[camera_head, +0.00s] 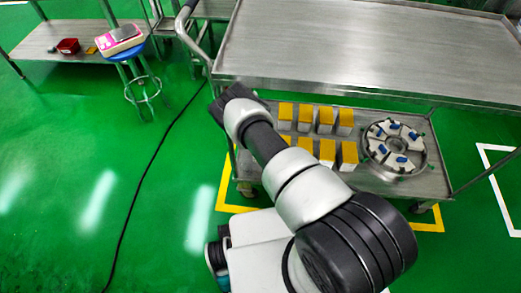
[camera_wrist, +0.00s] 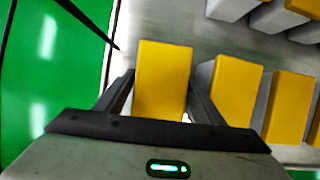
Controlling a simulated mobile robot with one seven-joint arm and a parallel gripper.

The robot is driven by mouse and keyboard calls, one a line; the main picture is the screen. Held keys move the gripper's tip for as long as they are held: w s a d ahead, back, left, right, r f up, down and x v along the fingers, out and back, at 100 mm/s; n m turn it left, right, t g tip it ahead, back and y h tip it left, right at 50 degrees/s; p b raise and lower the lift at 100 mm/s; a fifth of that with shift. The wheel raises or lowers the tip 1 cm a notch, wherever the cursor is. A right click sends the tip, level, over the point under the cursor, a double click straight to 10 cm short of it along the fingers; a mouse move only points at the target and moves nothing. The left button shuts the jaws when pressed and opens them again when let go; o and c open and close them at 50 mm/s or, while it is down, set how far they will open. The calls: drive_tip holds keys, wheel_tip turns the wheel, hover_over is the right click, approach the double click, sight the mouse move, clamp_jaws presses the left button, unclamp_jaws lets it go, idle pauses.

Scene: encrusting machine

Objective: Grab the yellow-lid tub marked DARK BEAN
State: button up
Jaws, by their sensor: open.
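Several white tubs with yellow lids stand in two rows on the lower shelf of the steel cart, one of them here (camera_head: 345,121). No label is readable, so I cannot tell which is DARK BEAN. In the wrist view one yellow-lid tub (camera_wrist: 163,68) stands between the fingers of my gripper (camera_wrist: 161,84). The fingers are apart, one on each side of it, and I see no clear grip. Another tub (camera_wrist: 236,88) stands close beside the right finger. In the head view my arm hides the fingers and part of the rows.
A round metal tray (camera_head: 424,160) with white and blue pieces sits right of the tubs. The cart's bare upper shelf (camera_head: 370,50) overhangs behind them. A blue stool (camera_head: 125,51) with a pink-and-white scale stands at the upper left. A black cable crosses the green floor.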

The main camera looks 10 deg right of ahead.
drive_tip(key=shift+f+b, duration=0.25)
drive_tip(key=shift+b, duration=0.15)
idle(0.5)
drive_tip(key=c, duration=1.2)
drive_tip(key=shift+r, duration=0.1)
